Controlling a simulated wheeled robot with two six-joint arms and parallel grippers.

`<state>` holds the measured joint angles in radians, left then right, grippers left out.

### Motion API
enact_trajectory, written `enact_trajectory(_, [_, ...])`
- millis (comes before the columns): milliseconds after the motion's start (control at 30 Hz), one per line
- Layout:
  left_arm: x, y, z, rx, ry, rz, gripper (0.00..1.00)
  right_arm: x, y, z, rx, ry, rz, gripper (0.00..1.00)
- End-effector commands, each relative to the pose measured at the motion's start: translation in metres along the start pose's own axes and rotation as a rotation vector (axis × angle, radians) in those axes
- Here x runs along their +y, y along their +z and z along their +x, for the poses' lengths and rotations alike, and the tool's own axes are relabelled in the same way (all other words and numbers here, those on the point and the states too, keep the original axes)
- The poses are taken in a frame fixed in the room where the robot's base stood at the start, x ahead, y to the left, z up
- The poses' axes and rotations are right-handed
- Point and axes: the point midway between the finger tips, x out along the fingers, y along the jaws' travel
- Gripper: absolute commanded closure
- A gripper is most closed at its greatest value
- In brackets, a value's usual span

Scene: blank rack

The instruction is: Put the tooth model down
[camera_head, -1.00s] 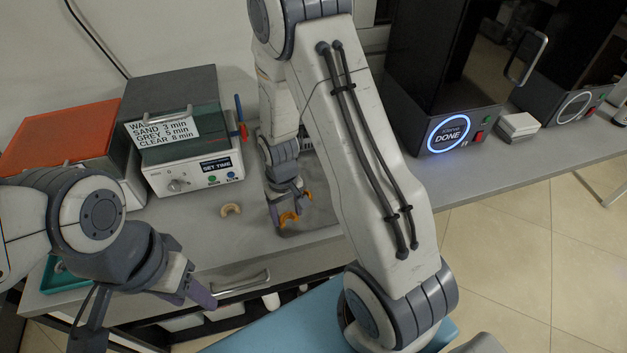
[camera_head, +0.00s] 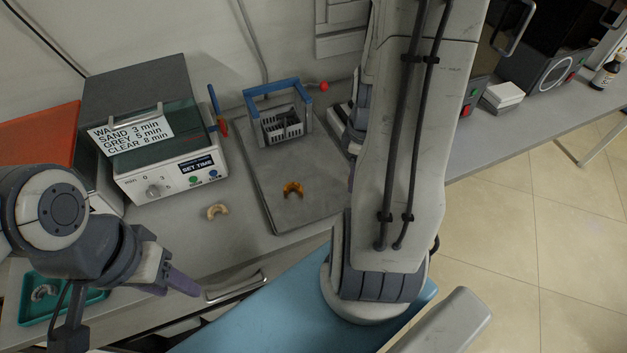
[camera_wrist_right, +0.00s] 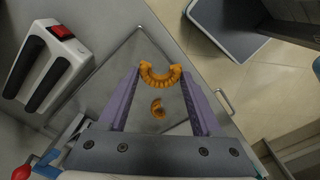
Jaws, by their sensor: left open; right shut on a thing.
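My right gripper (camera_wrist_right: 162,74) shows in the right wrist view, its purple fingers shut on an orange tooth model (camera_wrist_right: 160,80), a horseshoe-shaped arch at the fingertips. A second orange tooth model (camera_wrist_right: 158,109) looks smaller and lies beyond, on the grey tray surface. In the head view one orange tooth model (camera_head: 293,189) lies on the grey tray (camera_head: 300,211). My right gripper and its held model are hidden behind my right arm there. My left gripper (camera_head: 181,281) is open and empty, near the bench's front edge. A beige tooth model (camera_head: 217,212) lies on the bench left of the tray.
A blue-handled basket (camera_head: 280,120) stands at the tray's back. The curing box with a SET TIME display (camera_head: 196,167) is to its left. A teal tray (camera_head: 93,297) holds a pale model. A white device with a red switch (camera_wrist_right: 61,31) is near my right gripper.

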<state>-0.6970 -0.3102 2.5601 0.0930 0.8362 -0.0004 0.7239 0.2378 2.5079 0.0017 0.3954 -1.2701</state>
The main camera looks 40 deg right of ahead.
Motion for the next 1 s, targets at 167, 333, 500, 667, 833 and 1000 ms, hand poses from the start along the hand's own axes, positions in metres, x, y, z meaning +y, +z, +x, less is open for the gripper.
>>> enact_trajectory(167, [0.0, 0.0, -0.002, 0.0, 0.0, 0.0, 0.5, 0.017, -0.03, 0.022, -0.002, -0.006, -0.013, 0.86])
enact_trajectory(333, [0.0, 0.0, -0.006, 0.0, 0.0, 0.0, 0.5, 0.038, -0.064, 0.044, -0.002, -0.003, -0.011, 0.86])
enact_trajectory(500, [0.001, -0.001, -0.009, 0.0, 0.0, 0.0, 0.5, 0.053, -0.087, 0.061, -0.001, -0.002, -0.008, 0.86])
enact_trajectory(667, [0.001, -0.001, -0.01, 0.0, 0.0, 0.0, 0.5, 0.058, -0.095, 0.069, -0.001, -0.002, -0.005, 0.86])
enact_trajectory(833, [0.001, -0.001, -0.013, 0.0, 0.0, 0.0, 0.5, 0.057, -0.094, 0.093, -0.003, -0.005, -0.004, 0.86])
enact_trajectory(1000, [0.001, -0.001, -0.014, 0.0, 0.0, 0.0, 0.5, 0.058, -0.095, 0.107, 0.0, 0.0, -0.005, 0.86])
